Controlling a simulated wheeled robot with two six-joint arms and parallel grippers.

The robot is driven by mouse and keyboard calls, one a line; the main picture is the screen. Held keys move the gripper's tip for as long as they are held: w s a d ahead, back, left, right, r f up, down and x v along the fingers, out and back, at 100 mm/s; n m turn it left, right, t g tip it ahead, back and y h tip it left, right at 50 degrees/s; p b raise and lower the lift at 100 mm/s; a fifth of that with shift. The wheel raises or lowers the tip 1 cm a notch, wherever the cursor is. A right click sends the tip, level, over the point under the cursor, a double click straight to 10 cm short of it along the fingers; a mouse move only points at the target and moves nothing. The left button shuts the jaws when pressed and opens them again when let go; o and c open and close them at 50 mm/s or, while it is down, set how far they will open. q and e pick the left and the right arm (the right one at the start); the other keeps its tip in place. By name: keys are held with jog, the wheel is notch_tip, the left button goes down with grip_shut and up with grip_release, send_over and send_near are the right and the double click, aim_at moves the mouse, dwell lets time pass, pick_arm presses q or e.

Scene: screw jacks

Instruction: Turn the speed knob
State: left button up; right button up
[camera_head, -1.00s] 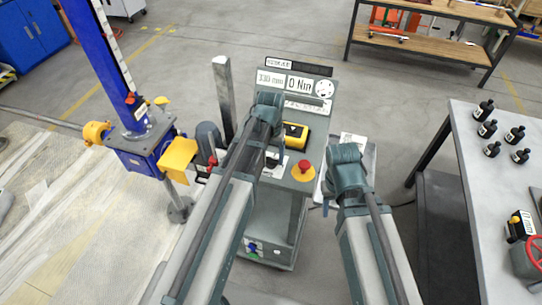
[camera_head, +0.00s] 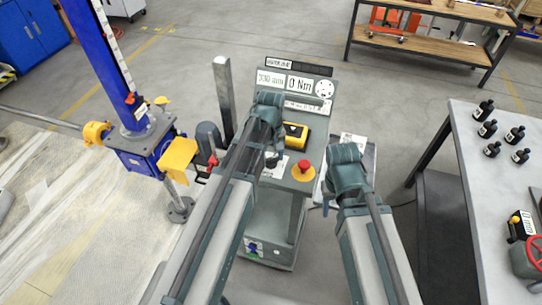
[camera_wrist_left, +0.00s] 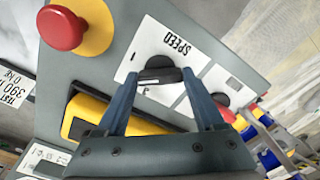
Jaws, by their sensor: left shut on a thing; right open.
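The speed knob (camera_wrist_left: 158,74) is a small dark round knob on a white plate marked SPEED (camera_wrist_left: 172,45), on the grey console (camera_head: 318,115). In the left wrist view my left gripper (camera_wrist_left: 160,77) is shut on the knob, one finger on each side. In the head view my left gripper (camera_head: 273,158) is over the console's sloped top, partly covered by its own arm. My right gripper (camera_head: 346,165) is open beside the console's right side; its fingers are mostly hidden under the wrist.
A red stop button on yellow (camera_head: 304,170) and a yellow device (camera_head: 295,135) sit near the knob. A second dark knob (camera_wrist_left: 222,99) is alongside. A blue screw jack (camera_head: 145,145) stands left. A table with several black bottles (camera_head: 487,130) stands right.

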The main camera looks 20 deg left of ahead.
aim_at(271, 158)
pick_arm(q)
jog(key=shift+n, duration=0.6)
jog(key=o, duration=1.4)
jog(key=shift+r, duration=0.1)
notch_tip(271, 158, up, 14)
jog(key=p, duration=1.3)
jog(key=shift+f+p, duration=0.2)
jog(key=shift+p, duration=0.2)
